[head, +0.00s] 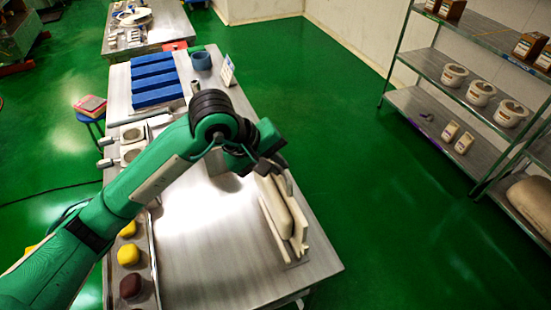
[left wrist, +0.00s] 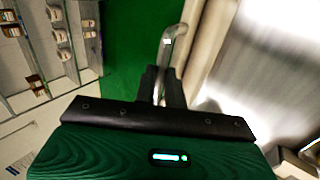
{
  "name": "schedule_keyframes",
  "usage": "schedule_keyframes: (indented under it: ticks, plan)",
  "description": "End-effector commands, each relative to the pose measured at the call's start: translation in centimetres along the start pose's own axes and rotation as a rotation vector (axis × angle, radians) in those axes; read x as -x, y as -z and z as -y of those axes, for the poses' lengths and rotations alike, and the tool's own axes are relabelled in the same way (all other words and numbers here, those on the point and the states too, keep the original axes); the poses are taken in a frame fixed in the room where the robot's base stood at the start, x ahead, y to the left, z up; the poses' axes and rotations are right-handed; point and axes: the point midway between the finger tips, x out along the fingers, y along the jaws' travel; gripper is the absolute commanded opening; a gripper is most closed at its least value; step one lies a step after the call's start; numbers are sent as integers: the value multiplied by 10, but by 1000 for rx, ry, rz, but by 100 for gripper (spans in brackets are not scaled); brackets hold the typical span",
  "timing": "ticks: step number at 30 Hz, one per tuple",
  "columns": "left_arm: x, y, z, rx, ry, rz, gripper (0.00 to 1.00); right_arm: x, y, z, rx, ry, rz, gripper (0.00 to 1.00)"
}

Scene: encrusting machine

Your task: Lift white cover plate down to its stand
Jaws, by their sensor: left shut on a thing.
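The white cover plate (head: 283,208) is upright at the right edge of the near steel table in the head view. It also shows in the left wrist view as a pale slab (left wrist: 208,35). My left gripper (head: 268,165) is at its upper end. In the left wrist view my left gripper (left wrist: 163,88) is shut on a shiny bent handle (left wrist: 168,50) beside the slab. A thinner pale upright panel (head: 301,228), seemingly part of the stand, is close beside the plate. I cannot tell whether the plate touches it. My right gripper is not in view.
The steel table (head: 205,255) is bare left of the plate. A tray (head: 155,275) with yellow and dark red pieces lies along its left edge. A shelf rack (head: 440,105) stands right across green floor.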

Motion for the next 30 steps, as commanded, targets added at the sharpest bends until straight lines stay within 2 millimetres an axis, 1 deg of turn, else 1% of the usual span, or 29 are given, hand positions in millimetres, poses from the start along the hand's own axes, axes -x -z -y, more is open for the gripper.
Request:
schedule_keyframes:
  ticks: [7, 10, 16, 21, 30]
  plan:
    - [-28, -1, 18, 1, -3, 3, 0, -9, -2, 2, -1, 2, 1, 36]
    - [-24, 0, 16, -2, -4, 0, 0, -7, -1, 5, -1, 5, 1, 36]
    - [-25, 0, 16, -3, 1, -3, 0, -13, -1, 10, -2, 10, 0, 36]
    - [-25, 1, 17, -3, 8, -5, 0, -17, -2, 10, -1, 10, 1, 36]
    - [-24, 0, 16, -3, 9, -4, 0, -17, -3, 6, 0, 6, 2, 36]
